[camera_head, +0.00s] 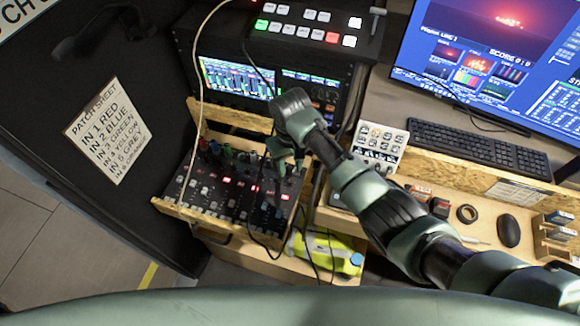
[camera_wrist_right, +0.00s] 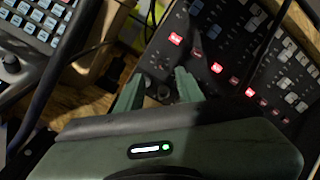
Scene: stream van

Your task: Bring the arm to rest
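My right arm (camera_head: 395,215) reaches in from the lower right of the head view and bends down over the audio mixer (camera_head: 185,192). My right gripper (camera_head: 287,168) hangs over the mixer's right part, near its upper edge. In the right wrist view the two green fingers of the gripper (camera_wrist_right: 158,92) stand apart, with dark panel and a small grey round part showing between them. I see nothing clearly gripped. Whether the fingertips touch the mixer I cannot tell. My left gripper is not in view.
Cables (camera_head: 246,222) hang across the mixer close to my gripper. A video switcher (camera_head: 309,30) and rack screen (camera_head: 237,78) stand behind. A small keypad (camera_head: 379,146), keyboard (camera_head: 475,148) and mouse (camera_head: 509,231) lie at right. A yellow-green case (camera_head: 325,252) sits below.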

